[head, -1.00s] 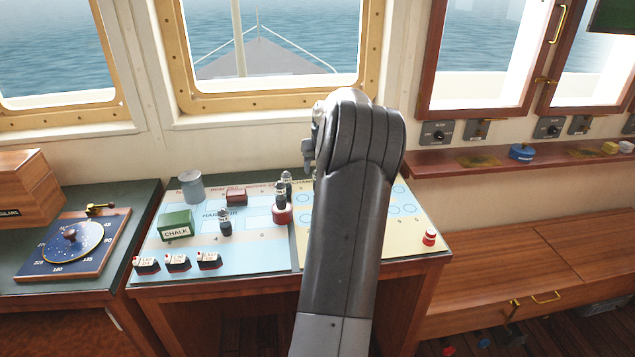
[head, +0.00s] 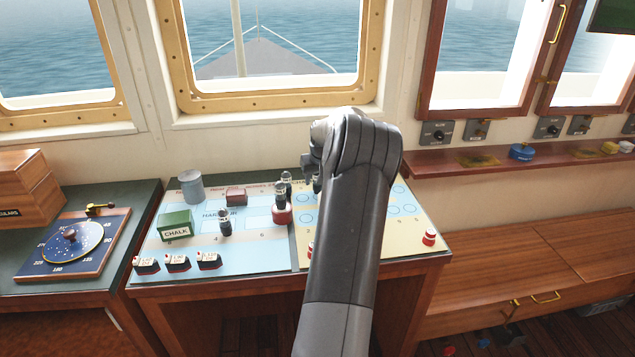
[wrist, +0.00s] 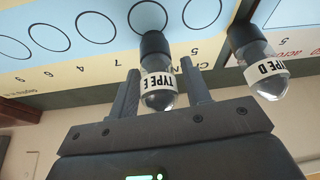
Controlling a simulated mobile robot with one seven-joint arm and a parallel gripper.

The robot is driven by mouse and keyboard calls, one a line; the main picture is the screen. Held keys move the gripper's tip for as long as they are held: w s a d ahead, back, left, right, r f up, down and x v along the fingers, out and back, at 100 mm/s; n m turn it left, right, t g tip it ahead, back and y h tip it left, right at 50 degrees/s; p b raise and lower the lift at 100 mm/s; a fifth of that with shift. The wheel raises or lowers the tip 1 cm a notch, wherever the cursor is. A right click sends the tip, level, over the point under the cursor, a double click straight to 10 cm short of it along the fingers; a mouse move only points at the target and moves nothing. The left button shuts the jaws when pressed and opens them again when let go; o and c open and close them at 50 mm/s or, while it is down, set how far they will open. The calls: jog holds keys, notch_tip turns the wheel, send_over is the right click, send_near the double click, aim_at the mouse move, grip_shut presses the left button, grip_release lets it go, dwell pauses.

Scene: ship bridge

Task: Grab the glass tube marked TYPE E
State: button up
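The glass tube marked TYPE E (wrist: 158,88) shows in the wrist view, with clear glass, a white label and a black end at the panel. It is between the two fingers of my gripper (wrist: 160,85), which is open, with a gap on the right; I cannot tell whether the left finger touches it. A second tube marked TYPE D (wrist: 265,72) is to the right, outside the fingers. In the head view my gripper (head: 312,178) is mostly hidden by my arm, and the TYPE E label cannot be read there.
The chart desk (head: 262,262) holds a green CHALK box (head: 176,225), a grey cup (head: 191,187), a dark red box (head: 236,197), a dark-topped bottle (head: 225,222) and several small model boats at the front. A red piece (head: 429,237) is at the right edge.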

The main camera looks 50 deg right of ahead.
jog(key=c, duration=0.8)
jog(key=shift+o, duration=0.2)
